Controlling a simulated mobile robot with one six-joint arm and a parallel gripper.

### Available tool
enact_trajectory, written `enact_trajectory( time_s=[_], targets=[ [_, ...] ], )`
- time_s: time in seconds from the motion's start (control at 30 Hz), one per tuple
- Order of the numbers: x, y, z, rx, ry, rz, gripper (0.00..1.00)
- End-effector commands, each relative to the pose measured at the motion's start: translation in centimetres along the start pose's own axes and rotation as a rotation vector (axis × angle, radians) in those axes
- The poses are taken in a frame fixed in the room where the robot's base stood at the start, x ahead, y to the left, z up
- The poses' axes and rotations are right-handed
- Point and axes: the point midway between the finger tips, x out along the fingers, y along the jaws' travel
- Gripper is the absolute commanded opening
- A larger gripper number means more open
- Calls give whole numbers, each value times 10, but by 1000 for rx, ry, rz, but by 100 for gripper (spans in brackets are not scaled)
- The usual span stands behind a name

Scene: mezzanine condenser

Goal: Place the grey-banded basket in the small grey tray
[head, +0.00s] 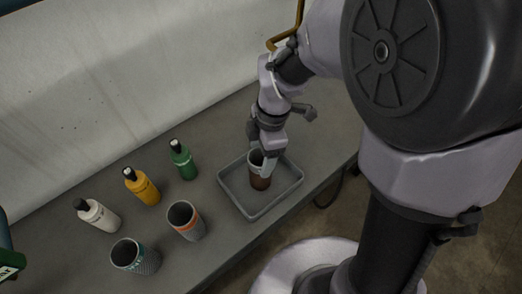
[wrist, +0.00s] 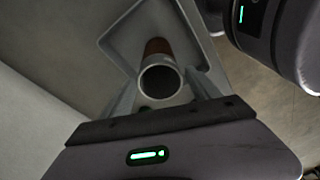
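The grey-banded basket (head: 260,182) is a brown cup with a pale grey upper part. It stands about upright inside the small grey tray (head: 250,214), seemingly on its floor. In the wrist view the basket's round open mouth (wrist: 160,82) faces the camera, with the tray (wrist: 108,42) beyond it. My gripper (head: 262,165) points down over the tray with its fingers on either side of the basket. In the wrist view the fingers (wrist: 161,84) seem to stand slightly apart from its sides, so they look open. One finger hides part of the basket in the head view.
An orange-banded cup (head: 190,226) and a teal-banded cup (head: 148,262) stand left of the tray. Green (head: 185,162), yellow (head: 145,189) and white (head: 101,217) bottles stand near the wall (head: 120,80). The bench's front edge runs close past the tray.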

Motion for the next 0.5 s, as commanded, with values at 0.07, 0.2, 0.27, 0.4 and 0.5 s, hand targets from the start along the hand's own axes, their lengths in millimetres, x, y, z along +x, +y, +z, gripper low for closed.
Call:
enact_trajectory(
  time_s=[0.07, 0.2, 0.27, 0.4, 0.5],
  targets=[
    [0, 0, 0, 0, 0, 0, 75],
    [0, 0, 0, 0, 0, 0, 75],
    [-1, 0, 0, 0, 0, 0, 75],
    [-19, 1, -1, 1, 0, 3, 75],
    [-49, 1, -1, 0, 0, 4, 75]
  ],
)
